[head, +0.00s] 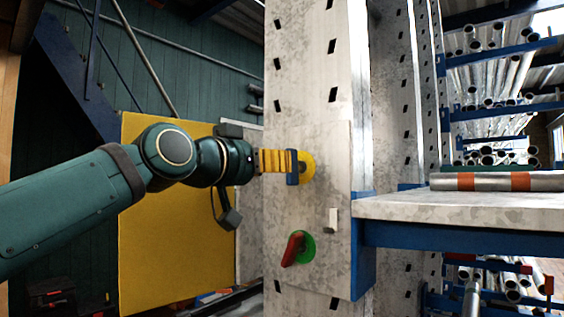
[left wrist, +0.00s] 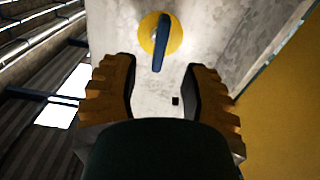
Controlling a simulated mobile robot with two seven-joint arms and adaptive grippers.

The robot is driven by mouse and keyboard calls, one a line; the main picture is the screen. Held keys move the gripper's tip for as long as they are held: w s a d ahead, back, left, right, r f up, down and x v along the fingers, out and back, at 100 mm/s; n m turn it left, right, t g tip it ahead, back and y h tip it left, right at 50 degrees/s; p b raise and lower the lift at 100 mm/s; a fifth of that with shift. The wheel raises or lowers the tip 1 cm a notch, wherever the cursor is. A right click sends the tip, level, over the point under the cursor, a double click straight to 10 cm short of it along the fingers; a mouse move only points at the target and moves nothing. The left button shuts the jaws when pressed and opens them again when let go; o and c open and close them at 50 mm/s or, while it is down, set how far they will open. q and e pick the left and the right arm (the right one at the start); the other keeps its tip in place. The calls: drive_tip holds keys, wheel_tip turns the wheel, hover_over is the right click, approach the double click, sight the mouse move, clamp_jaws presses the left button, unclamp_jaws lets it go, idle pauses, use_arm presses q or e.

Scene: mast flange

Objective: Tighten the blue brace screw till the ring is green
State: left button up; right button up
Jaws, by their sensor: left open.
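The blue brace screw (head: 292,168) has a bar-shaped blue handle in front of a yellow ring (head: 308,167) on the grey upright. In the left wrist view the blue handle (left wrist: 161,54) stands nearly upright across the yellow ring (left wrist: 147,36). My left gripper (head: 284,161) has orange-yellow fingers and points at the screw from the left. In the left wrist view my left gripper (left wrist: 160,75) is open, with a finger on each side of the handle's lower end. I see no clear contact; the exact depth gap cannot be told. My right gripper is not in view.
Below, a red handle (head: 293,248) sits on a green ring (head: 308,247). A small white peg (head: 332,220) sticks out beside it. A shelf (head: 460,208) carrying a banded pipe (head: 490,181) juts out at right. A yellow panel (head: 175,245) stands behind my left arm.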

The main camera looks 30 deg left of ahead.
use_arm(q)
drive_tip(key=shift+w+d+p, duration=0.15)
drive_tip(key=shift+w+p, duration=0.4)
drive_tip(key=shift+w, duration=1.2)
drive_tip(key=shift+w+d+p, duration=0.15)
drive_tip(key=shift+w+p, duration=0.35)
drive_tip(key=shift+w, duration=1.25)
drive_tip(key=shift+s+f, duration=0.1)
clamp_jaws()
